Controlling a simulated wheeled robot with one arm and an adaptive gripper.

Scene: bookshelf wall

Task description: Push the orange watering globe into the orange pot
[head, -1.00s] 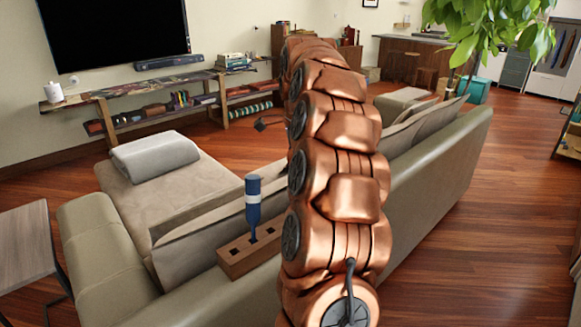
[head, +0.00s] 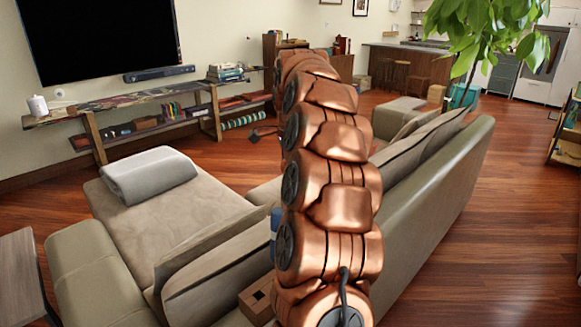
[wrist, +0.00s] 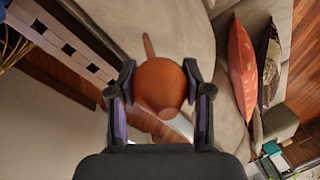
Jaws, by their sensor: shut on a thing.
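The orange watering globe (wrist: 160,88) is a round orange-brown bulb with a thin stem that points up and away in the wrist view. My gripper (wrist: 159,76) is shut on it, with a dark finger on each side of the bulb. Below the globe in the wrist view is the pale sofa seat. I cannot make out the orange pot in either view. In the head view my copper arm covers the middle, and my gripper and the globe are hidden behind it.
A wooden block with holes (head: 257,302) rests on the sofa back (head: 425,220), partly behind my arm. A blue thing (head: 275,220) at my arm's edge is mostly covered. A side table (head: 20,285) stands at left. Floor (head: 480,230) right of the sofa is clear.

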